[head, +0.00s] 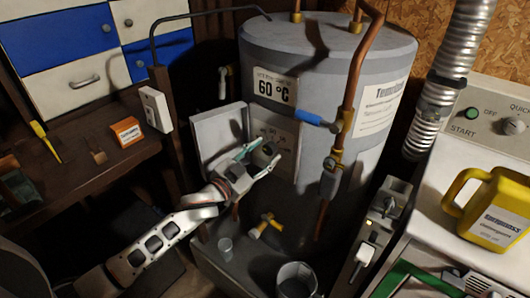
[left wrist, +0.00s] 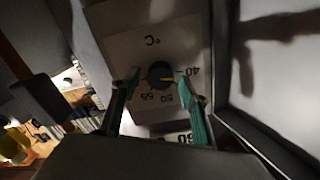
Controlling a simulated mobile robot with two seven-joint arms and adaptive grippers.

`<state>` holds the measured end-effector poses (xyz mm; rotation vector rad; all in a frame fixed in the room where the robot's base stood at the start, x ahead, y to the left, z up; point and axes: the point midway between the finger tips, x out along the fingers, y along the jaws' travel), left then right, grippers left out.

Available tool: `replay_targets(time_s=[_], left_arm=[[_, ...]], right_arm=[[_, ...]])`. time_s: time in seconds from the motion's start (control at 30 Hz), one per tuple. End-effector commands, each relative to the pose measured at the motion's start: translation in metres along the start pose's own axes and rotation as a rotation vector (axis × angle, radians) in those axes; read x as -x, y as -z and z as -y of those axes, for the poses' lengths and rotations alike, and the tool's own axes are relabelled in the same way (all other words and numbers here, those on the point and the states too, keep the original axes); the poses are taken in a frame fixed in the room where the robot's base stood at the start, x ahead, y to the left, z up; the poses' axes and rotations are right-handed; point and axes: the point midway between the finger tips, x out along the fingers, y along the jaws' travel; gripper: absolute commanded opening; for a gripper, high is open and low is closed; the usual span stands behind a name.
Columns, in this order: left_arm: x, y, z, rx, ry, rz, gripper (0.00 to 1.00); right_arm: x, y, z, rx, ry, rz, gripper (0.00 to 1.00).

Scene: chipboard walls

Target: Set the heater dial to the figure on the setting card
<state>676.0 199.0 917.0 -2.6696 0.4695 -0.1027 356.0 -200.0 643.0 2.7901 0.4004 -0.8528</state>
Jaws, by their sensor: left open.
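The setting card (head: 275,86) on the grey water heater (head: 335,70) reads 60 °C. The heater dial (left wrist: 160,75) is a dark round knob on a pale scale plate, below the card. My left gripper (head: 261,157) is open at the dial. In the left wrist view its green fingertips (left wrist: 160,82) stand on either side of the knob; contact cannot be told. My right gripper is not in view.
An open grey panel door (head: 219,138) stands left of the dial. A blue-handled valve (head: 308,117) and copper pipe (head: 350,90) are close on the right. A yellow-handled tap (head: 268,224) is below. A yellow jug (head: 490,205) stands on the right-hand machine.

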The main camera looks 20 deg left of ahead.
Motion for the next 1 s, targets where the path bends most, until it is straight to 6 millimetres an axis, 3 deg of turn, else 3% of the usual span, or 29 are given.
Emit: replay_targets(time_s=[0.37,0.5,0.53,1.0], left_arm=[[-0.0066,0.0003,-0.0003,0.000,0.000,0.000,0.45],[-0.0065,0.0003,-0.0003,0.000,0.000,0.000,0.11],[-0.0064,0.0003,-0.0003,0.000,0.000,0.000,0.07],[-0.0063,0.0016,-0.0003,-0.078,-0.001,-0.001,0.07]], right_arm=[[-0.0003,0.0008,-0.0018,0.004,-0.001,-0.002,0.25],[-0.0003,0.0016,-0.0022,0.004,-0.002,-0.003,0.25],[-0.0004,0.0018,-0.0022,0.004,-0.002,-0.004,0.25],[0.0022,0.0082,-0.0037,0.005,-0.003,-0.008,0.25]])
